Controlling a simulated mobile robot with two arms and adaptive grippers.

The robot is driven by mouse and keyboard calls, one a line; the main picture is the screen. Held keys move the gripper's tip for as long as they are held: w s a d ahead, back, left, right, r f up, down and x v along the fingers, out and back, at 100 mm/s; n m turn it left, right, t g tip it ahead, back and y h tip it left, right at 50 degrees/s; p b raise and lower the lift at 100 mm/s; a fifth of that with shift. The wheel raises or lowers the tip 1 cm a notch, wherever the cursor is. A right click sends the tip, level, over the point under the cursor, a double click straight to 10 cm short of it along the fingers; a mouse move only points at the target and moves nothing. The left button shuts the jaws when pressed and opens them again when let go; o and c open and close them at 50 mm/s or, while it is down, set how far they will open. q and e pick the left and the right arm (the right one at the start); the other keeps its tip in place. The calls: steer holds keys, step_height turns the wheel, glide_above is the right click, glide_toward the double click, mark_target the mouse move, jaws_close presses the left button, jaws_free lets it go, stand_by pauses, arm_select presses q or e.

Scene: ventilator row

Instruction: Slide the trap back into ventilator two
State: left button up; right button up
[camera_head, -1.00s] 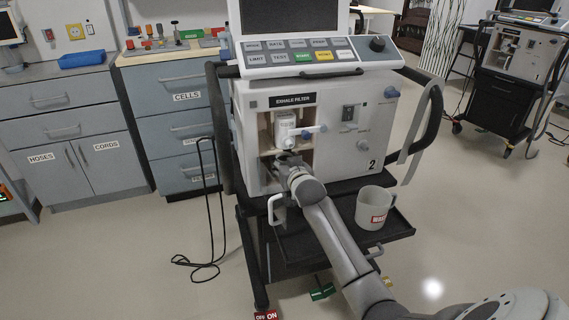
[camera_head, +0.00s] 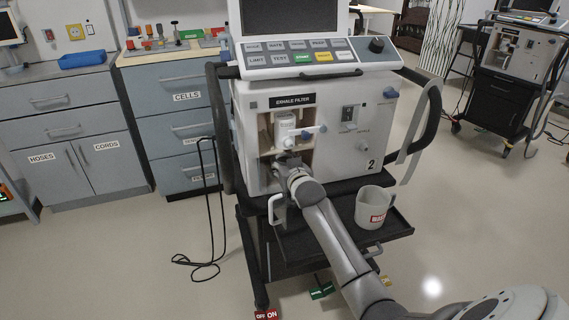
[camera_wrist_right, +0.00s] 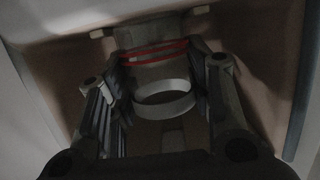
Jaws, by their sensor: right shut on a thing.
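Ventilator two (camera_head: 335,165), marked "2", stands in the middle of the head view. My right gripper (camera_head: 286,160) is in the lower part of this bay. In the right wrist view, my right gripper (camera_wrist_right: 165,100) is shut on the trap (camera_wrist_right: 158,72), a grey cylinder with red rings and a pale band. The trap is between the two fingers; its fit at the top is too dark to tell. My left gripper is out of view.
A grey jug (camera_head: 373,208) with a red label stands on the black tray (camera_head: 318,243) below the ventilator. A black cable (camera_head: 212,225) hangs at its left. Drawer cabinets (camera_head: 178,128) stand at the left. Another ventilator (camera_head: 520,60) is at the back right.

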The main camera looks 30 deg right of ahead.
steer(key=o, duration=1.1)
steer(key=shift+s, duration=0.1)
steer(key=v, duration=1.2)
